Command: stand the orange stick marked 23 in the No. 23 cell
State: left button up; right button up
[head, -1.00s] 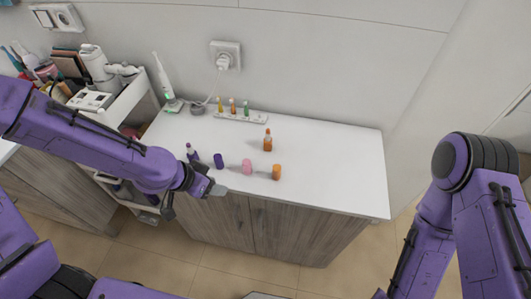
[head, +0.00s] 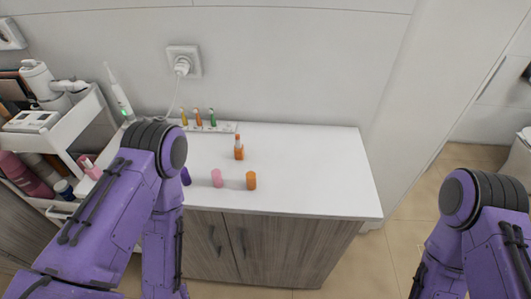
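An orange stick (head: 239,148) with an exposed orange tip stands upright on the white counter, in front of the rack. An orange cap-like cylinder (head: 251,180) stands nearer the front edge. No number is legible on either. The white rack (head: 229,127) lies at the back of the counter by the wall and holds yellow, orange and green sticks; its cell numbers are too small to read. Both my arms are in view at left and right, but neither gripper shows; both are out of frame or hidden by my arms.
A pink cylinder (head: 217,178) and a purple one (head: 186,176), partly hidden by my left arm, stand left of the orange cap. An electric toothbrush (head: 119,92) is at back left, beside a loaded white cart (head: 72,126). The counter's right half is clear.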

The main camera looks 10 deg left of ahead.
aim_at(22, 129)
jog(key=z, duration=2.4)
jog(key=k, duration=1.75)
jog(key=u, duration=0.5)
